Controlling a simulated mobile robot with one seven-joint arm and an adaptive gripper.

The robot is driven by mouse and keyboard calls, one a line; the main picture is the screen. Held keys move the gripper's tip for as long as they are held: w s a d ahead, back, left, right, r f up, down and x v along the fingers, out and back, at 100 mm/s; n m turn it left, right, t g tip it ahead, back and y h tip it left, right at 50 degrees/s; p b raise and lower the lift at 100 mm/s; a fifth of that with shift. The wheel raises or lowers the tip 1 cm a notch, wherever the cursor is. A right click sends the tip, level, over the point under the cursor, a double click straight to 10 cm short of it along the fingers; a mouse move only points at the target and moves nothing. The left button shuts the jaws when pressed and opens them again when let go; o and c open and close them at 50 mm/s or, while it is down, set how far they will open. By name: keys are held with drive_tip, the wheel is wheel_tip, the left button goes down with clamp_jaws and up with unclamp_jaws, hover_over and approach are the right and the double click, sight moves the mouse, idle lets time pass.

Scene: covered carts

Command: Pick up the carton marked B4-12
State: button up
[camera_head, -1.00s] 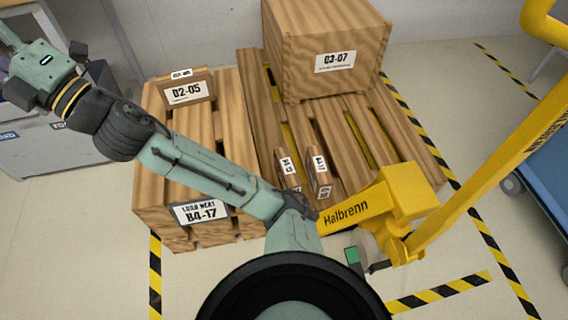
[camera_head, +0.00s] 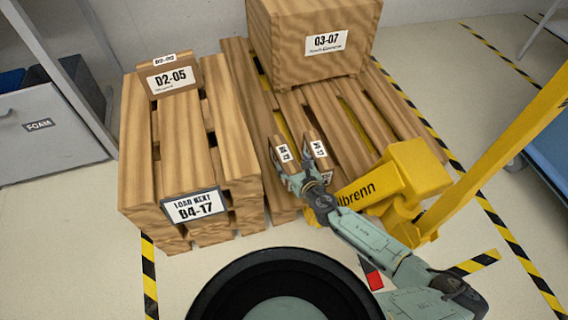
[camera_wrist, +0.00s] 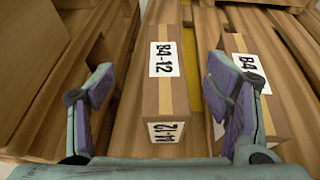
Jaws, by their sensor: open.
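The carton marked B4-12 (camera_wrist: 160,95) is a narrow brown box with a tape stripe and white labels. It stands on wooden slats, between my fingers in the wrist view. In the head view it appears to be the left one (camera_head: 283,153) of two small cartons. My gripper (camera_wrist: 158,80) is open, with a finger on each side of this carton and a visible gap at the left. It also shows in the head view (camera_head: 308,181). A similar carton (camera_wrist: 262,95) stands close on the right; my right finger hides part of its label, which begins B4-1.
A large box marked 03-07 (camera_head: 315,45) stands behind on the pallet (camera_head: 345,125). A wooden stack (camera_head: 137,150) with a B4-17 sign (camera_head: 194,205) and a D2-05 carton (camera_head: 172,77) is at left. A yellow Halbrenn jack (camera_head: 415,170) stands close at right.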

sight(285, 154)
drive_tip(key=w+f, duration=0.1)
drive_tip(key=w+a+f, duration=0.1)
drive_tip(key=w+f, duration=0.1)
drive_tip(key=b+x, duration=0.1)
drive_tip(key=x, duration=0.4)
drive_tip(key=shift+w+f+b, duration=0.15)
drive_tip(key=shift+f+b, duration=0.2)
drive_tip(key=shift+f, duration=0.15)
drive_tip(key=shift+w, duration=0.3)
clamp_jaws()
idle(0.3)
drive_tip(key=shift+r, duration=0.1)
